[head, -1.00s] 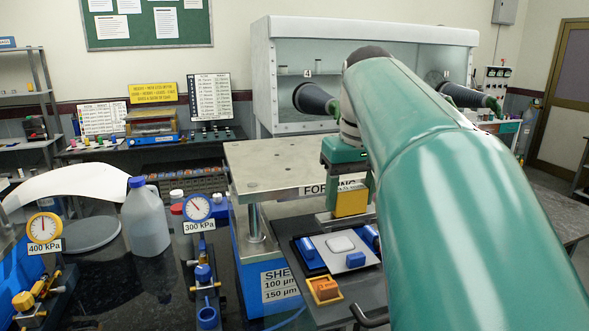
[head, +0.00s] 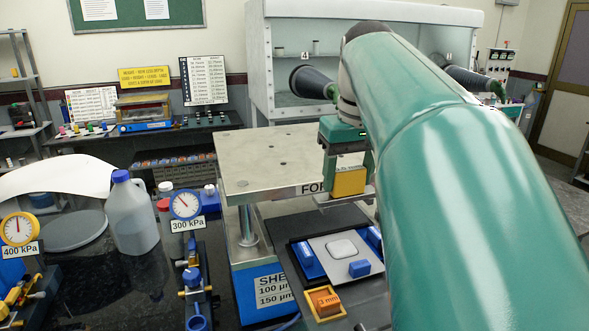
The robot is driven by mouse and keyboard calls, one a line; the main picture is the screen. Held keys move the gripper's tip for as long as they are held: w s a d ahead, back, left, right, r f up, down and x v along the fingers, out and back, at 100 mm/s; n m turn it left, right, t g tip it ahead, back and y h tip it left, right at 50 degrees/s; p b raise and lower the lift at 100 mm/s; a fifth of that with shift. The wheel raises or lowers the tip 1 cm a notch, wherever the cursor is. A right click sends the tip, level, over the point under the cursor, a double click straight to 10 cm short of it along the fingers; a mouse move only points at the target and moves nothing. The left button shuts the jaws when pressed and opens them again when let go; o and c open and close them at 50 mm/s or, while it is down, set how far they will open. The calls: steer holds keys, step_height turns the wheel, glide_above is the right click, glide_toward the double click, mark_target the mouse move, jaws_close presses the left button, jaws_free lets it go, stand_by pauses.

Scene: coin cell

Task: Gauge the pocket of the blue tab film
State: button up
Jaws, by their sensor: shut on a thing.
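My gripper (head: 348,176) is shut on a yellow block (head: 349,182) with a flat metal plate (head: 336,199) under it. It holds this above and behind the film, clear of it. The film with the blue tab (head: 359,268) is a pale grey sheet (head: 320,251) lying flat on a dark fixture. Its pocket (head: 341,248) shows as a pale rounded square near the middle. Blue clamps (head: 308,260) stand at the film's left and right edges; my arm partly hides the right side. The pocket's depth cannot be read from here.
An orange block marked 3 mm (head: 326,301) sits in a yellow frame in front of the fixture. The forming press (head: 270,160) stands behind left. A 300 kPa gauge (head: 186,205) and a white jug (head: 131,215) stand left. Bare dark surface lies behind the film.

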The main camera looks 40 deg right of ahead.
mark_target(348, 194)
steer(key=shift+s+a+f, duration=0.1)
steer(key=shift+s+f, duration=0.1)
steer(key=shift+f, duration=4.45)
steer(key=shift+w+f, duration=0.1)
steer(key=shift+f, duration=0.25)
steer(key=o, duration=1.2)
steer(key=shift+c, duration=0.2)
steer(key=shift+r, duration=3.55)
